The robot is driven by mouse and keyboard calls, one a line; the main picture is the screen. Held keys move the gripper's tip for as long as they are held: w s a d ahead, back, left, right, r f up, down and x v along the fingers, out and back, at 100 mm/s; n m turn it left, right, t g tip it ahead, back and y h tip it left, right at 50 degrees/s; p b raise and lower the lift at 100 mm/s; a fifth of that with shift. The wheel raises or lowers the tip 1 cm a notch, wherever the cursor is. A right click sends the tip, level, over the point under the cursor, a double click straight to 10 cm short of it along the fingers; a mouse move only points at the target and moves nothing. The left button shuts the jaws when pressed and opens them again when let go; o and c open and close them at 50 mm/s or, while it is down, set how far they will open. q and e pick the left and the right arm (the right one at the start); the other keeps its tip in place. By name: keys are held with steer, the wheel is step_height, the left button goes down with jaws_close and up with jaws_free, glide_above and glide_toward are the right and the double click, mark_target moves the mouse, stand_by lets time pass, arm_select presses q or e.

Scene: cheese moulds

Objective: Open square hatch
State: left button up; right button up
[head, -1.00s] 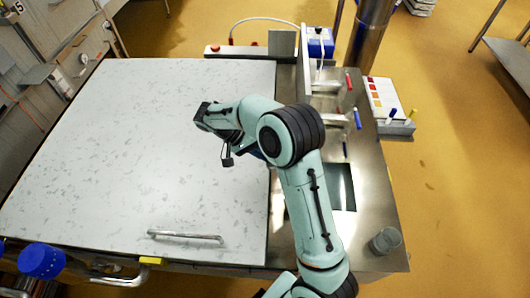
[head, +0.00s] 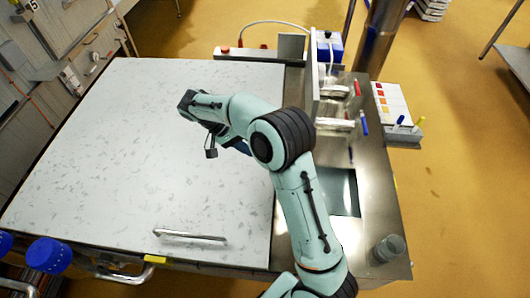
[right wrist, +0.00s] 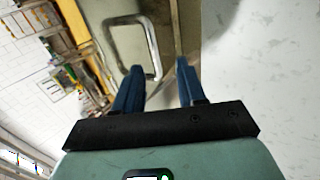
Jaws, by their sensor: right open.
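A large white speckled square panel (head: 110,150), which looks like the hatch, lies flat and closed on the left of the steel worktop in the head view. A metal bar handle (head: 190,236) is fixed near its front edge.
Blue round caps (head: 48,255) stand at lower left. A yellow tag (head: 182,259) marks the front edge.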

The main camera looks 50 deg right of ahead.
arm_select(q)
steer(key=shift+w+r+p, duration=0.55)
steer(key=shift+w+r, duration=0.4)
steer(key=shift+w, duration=0.05)
arm_select(e)
steer(key=v, duration=0.6)
steer(key=shift+w, duration=0.1)
